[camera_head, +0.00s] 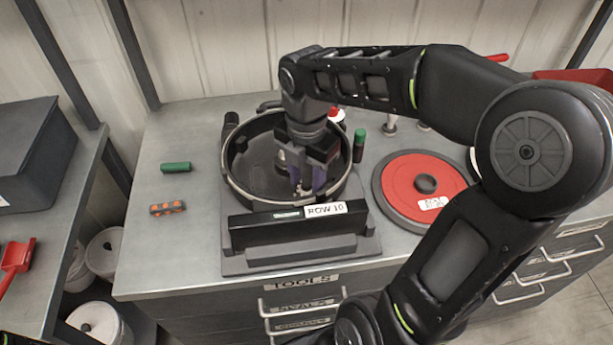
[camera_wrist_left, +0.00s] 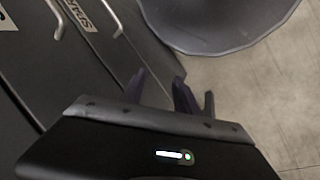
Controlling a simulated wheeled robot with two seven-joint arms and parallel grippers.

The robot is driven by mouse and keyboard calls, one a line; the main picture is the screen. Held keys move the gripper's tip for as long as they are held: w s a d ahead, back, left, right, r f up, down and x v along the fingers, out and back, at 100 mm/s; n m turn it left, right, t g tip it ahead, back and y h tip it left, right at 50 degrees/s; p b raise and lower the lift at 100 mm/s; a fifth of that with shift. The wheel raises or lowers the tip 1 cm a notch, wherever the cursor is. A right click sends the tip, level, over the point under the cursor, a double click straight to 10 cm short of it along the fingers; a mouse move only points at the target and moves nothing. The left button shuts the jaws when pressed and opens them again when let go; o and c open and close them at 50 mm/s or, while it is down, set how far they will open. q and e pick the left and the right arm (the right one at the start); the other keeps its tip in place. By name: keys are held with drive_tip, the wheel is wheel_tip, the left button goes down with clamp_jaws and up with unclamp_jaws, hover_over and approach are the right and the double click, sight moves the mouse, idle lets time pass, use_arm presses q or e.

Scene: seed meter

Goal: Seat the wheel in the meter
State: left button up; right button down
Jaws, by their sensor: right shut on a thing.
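The meter (camera_head: 240,190) is a round black open housing with a pale rim, on a dark base with a "ROW 10" label. My right gripper (camera_head: 305,188) reaches down into the housing, right of its middle. Its purple fingers are shut on a small part, mostly hidden by the fingers; I cannot tell whether it is the wheel or whether it touches the housing floor. A red disc (camera_head: 400,180) with a dark rim, black knob and white label lies flat to the right. My left gripper (camera_wrist_left: 163,92) is open and empty in the left wrist view, beside drawer fronts.
A dark bottle with a green cap (camera_head: 359,146) stands close behind right. The bench's left front is clear. In the left wrist view a grey bin (camera_wrist_left: 215,25) stands on the floor.

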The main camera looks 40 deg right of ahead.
idle(0.4)
drive_tip(key=c, duration=0.8)
unclamp_jaws()
drive_tip(key=shift+c, duration=0.4)
wheel_tip(320, 180, up, 2)
drive_tip(key=shift+r+p, duration=0.2)
drive_tip(key=shift+p, duration=1)
wheel_tip(320, 180, up, 7)
drive_tip(key=p, duration=0.6)
